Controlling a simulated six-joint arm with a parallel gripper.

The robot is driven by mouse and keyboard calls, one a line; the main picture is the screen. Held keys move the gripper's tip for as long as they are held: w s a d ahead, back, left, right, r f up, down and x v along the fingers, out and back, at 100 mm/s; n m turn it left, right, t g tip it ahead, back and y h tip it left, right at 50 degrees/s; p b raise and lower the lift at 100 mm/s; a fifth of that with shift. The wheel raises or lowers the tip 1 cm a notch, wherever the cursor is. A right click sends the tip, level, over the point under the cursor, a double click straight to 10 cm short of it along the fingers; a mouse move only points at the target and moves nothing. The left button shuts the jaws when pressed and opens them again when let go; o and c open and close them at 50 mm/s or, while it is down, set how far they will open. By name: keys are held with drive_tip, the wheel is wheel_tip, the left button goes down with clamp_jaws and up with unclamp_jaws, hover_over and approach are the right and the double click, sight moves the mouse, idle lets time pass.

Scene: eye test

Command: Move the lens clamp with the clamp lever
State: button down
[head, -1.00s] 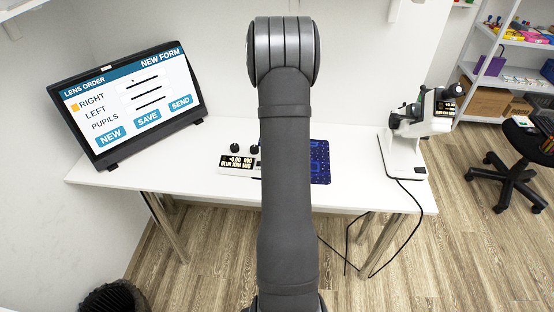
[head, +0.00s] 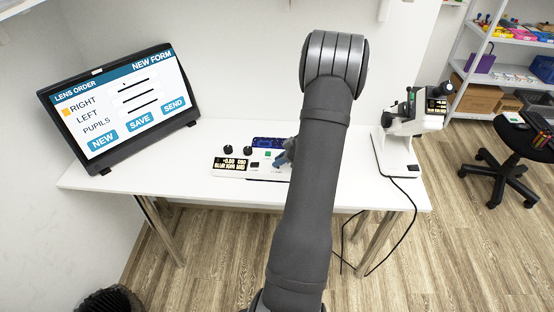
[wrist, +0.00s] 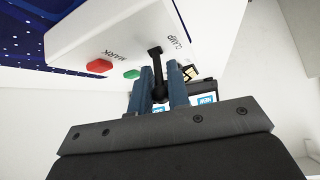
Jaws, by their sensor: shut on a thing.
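The clamp lever (wrist: 158,70) is a black lever with a round end at a slot marked CLAMP in the wrist view. My gripper (wrist: 161,80) has its two blue fingers on either side of the lever, shut on it. The lever belongs to a white box (wrist: 115,35) with a red MARK button (wrist: 99,65) and a green button (wrist: 132,74). In the head view the box (head: 262,174) lies on the desk, and my gripper (head: 285,156) is at its right part, partly hidden by my arm. I cannot make out the lens clamp itself.
A monitor (head: 121,108) with a lens order form stands at the left of the white desk (head: 130,182). A white instrument (head: 398,150) with a cable stands at the right.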

drive_tip(key=shift+d+f+y, duration=0.1)
drive_tip(key=shift+d+y, duration=0.2)
drive_tip(key=shift+y, duration=0.4)
drive_tip(key=shift+d+f+y, duration=0.1)
drive_tip(key=shift+d+y, duration=0.15)
drive_tip(key=shift+y, duration=0.45)
drive_tip(key=c, duration=1.5)
unclamp_jaws()
drive_tip(key=shift+o, duration=0.2)
drive_tip(key=v, duration=1.7)
drive_tip(key=shift+s+d, duration=0.2)
drive_tip(key=shift+d, duration=0.1)
drive_tip(key=shift+f, duration=0.15)
drive_tip(key=x, duration=1.7)
drive_tip(key=shift+w+a, duration=0.15)
drive_tip(key=shift+a, duration=0.15)
